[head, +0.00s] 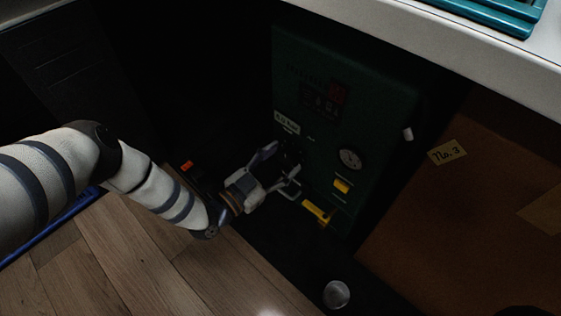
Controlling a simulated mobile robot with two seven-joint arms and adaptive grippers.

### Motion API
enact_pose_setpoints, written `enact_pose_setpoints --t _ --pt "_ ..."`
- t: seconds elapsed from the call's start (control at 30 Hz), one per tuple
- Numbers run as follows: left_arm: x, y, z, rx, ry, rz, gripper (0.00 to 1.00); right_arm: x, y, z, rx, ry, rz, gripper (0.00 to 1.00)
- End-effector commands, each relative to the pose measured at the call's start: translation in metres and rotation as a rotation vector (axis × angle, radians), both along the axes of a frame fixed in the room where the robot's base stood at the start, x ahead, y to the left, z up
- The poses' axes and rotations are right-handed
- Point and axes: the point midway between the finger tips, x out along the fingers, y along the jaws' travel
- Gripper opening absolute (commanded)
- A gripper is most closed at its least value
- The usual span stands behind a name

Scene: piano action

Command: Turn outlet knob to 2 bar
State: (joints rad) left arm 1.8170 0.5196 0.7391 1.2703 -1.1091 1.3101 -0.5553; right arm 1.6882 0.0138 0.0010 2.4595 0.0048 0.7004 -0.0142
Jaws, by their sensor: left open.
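A dark green unit (375,105) stands in shadow under the counter. Its front carries a small round dial gauge (350,158), whose reading is too small to tell. My left gripper (286,160) is open with its fingers spread close to the lower left of that front. Small dark fittings (292,152) show between and behind the fingers; I cannot tell whether one is the outlet knob, or whether the fingers touch anything. A small white knob-like part (408,134) sticks out at the unit's right side. My right gripper is not in view.
A yellow handle (318,211) and a yellow block (341,186) sit below the gauge. A cardboard box (440,220) with a "No. 3" label stands on the right. A round metal object (336,294) lies below. The white counter (440,50) overhangs above.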

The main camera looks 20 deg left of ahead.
Motion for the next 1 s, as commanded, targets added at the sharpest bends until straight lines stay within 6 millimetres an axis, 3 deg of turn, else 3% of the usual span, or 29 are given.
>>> enact_pose_setpoints --t 0.07,0.2,0.3,0.67,1.0 --pt "-0.0001 0.0 0.0002 0.0 0.0 0.0 0.55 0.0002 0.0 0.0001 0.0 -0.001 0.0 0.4" --pt "-0.0004 0.0 0.0001 0.0 0.0 0.0 0.23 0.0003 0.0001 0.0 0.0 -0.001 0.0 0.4" --pt "-0.0004 0.0001 0.0 0.0 0.0 0.0 0.07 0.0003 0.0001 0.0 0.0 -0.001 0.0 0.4" --pt "0.0 0.0 0.0 -0.056 0.02 -0.001 0.07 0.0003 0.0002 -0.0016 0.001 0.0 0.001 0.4" --pt "0.0002 0.0004 -0.0011 -0.296 0.107 -0.001 0.07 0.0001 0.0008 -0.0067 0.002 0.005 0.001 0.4"
